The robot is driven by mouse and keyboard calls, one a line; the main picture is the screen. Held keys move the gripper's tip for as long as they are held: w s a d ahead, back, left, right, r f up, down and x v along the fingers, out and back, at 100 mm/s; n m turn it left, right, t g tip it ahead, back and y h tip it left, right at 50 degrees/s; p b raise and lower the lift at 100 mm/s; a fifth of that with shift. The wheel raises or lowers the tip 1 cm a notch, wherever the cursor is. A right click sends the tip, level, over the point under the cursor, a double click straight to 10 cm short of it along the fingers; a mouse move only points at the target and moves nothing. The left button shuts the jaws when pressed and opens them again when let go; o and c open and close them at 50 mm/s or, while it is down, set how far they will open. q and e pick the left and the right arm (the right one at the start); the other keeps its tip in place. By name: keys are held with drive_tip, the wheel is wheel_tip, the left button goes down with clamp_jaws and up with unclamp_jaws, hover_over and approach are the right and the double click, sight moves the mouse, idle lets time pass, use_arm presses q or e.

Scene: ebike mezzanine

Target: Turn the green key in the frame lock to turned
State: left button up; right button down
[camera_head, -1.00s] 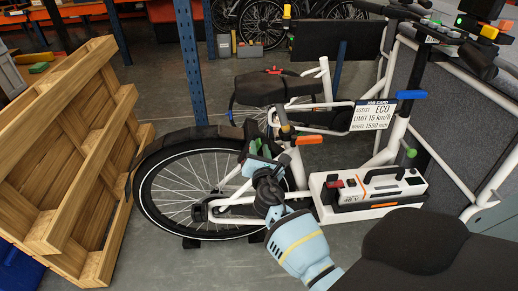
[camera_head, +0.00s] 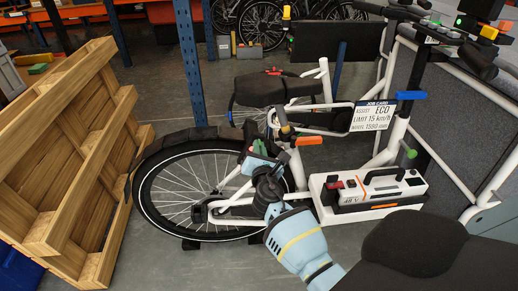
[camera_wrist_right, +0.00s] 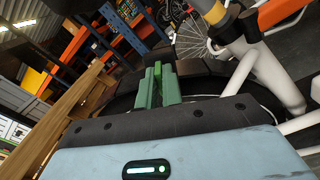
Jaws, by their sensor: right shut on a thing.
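A white bike (camera_head: 345,140) stands with its rear wheel (camera_head: 185,190) at left of centre. My right gripper (camera_head: 258,156) is at the upper right part of this wheel, beside the frame. In the right wrist view its green fingers (camera_wrist_right: 160,92) are shut on a narrow, brighter green piece, the green key (camera_wrist_right: 157,74), seen between their tips. The frame lock is mostly hidden behind the gripper and wheel cover, so the key's angle in it cannot be read. My left gripper is not in view.
A wooden pallet (camera_head: 70,165) leans at the left. A white battery unit (camera_head: 368,192) with a black handle sits right of the gripper. An orange-handled lever (camera_head: 309,141) is close above it. A blue post (camera_head: 190,60) stands behind the wheel.

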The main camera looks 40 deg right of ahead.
drive_tip(key=shift+f+m, duration=0.1)
drive_tip(key=shift+m, duration=0.3)
drive_tip(key=m+b, duration=0.2)
drive_tip(key=m, duration=0.3)
drive_tip(key=m+b, duration=0.3)
drive_tip(key=m, duration=0.2)
drive_tip(key=m+b, duration=0.2)
drive_tip(key=m, duration=0.3)
drive_tip(key=shift+s+d+f+m, duration=0.1)
drive_tip(key=shift+f+m, duration=0.15)
drive_tip(key=shift+m, duration=0.05)
drive_tip(key=c, duration=1.6)
unclamp_jaws()
drive_tip(key=shift+o, duration=0.2)
